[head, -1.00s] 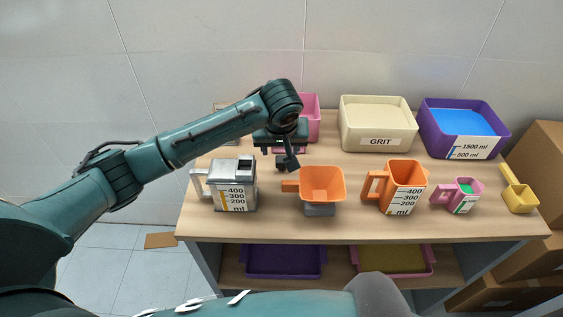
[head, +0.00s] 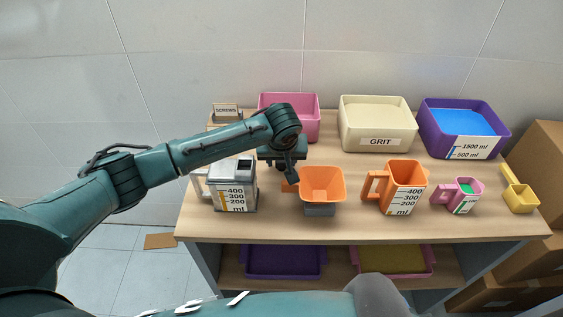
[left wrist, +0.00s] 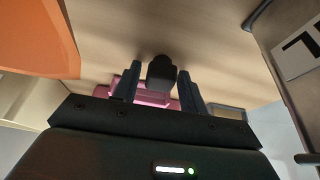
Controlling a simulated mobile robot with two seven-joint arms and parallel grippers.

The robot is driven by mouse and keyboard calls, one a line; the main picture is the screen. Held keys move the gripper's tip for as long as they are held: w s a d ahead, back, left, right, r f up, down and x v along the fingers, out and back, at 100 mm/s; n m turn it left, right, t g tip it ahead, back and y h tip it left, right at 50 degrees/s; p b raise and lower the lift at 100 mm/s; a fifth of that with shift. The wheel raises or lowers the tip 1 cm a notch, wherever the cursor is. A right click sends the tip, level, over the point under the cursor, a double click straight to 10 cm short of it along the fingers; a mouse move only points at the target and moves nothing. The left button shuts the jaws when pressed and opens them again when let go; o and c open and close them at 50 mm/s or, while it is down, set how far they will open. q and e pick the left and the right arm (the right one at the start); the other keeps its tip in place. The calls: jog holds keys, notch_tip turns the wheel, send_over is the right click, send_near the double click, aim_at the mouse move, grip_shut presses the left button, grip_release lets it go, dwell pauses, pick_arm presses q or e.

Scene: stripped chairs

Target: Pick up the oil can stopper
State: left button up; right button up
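The oil can stopper appears to be the small dark block (left wrist: 161,70) in the left wrist view, standing on the wooden table top. My left gripper (left wrist: 157,82) is open, with one finger on each side of the block. A narrow gap shows on the left side; contact on the right side cannot be told. In the head view my left gripper (head: 292,174) points down over the table, between the grey measuring jug and the orange scoop, and hides the block. My right gripper is not in view.
The grey jug (head: 235,198) stands left of the gripper and the orange scoop (head: 322,184) close on its right. An orange jug (head: 405,186) and a pink cup stand further right. Pink (head: 303,118), cream GRIT (head: 378,124) and purple bins line the back.

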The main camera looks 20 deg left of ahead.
pick_arm(q)
jog(key=c, duration=0.8)
notch_tip(320, 180, up, 10)
